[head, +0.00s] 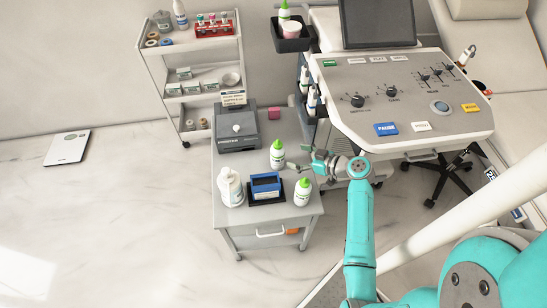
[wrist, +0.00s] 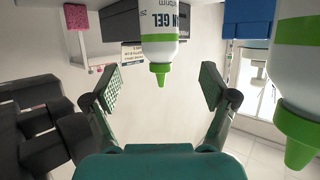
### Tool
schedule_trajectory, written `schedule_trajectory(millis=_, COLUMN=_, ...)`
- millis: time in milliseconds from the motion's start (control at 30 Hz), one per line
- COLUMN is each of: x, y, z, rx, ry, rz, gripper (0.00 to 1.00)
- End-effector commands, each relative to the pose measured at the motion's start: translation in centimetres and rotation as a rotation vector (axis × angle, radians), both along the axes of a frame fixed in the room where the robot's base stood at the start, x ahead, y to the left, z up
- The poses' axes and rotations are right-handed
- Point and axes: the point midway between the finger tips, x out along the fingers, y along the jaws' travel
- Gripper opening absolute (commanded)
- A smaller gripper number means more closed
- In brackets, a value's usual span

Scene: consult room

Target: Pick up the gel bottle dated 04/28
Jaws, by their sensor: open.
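Two white gel bottles with green caps stand upright on the grey cart (head: 228,221): a far one (head: 277,153) and a near one (head: 302,191). My gripper (head: 297,166) is low over the cart, just right of the far bottle. In the wrist view, which shows the scene upside down, my open, empty gripper (wrist: 157,88) faces the far bottle (wrist: 159,47), which lies ahead between the finger directions. The near bottle (wrist: 299,65) looms large at the right, outside the fingers. The date on either bottle cannot be read.
The ultrasound console (head: 400,100) stands close on the right. Open floor lies left of the cart.

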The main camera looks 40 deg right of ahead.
Motion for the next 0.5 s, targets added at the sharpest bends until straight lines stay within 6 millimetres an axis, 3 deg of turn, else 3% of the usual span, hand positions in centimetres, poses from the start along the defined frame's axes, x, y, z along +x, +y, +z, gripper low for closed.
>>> schedule_trajectory(millis=200, x=2.9, y=0.8, z=-1.2, rx=0.002, ry=0.001, rz=0.002, gripper=0.84)
schedule_trajectory(millis=500, x=4.9, y=1.3, z=-1.9, rx=0.001, ry=0.001, rz=0.001, gripper=0.84)
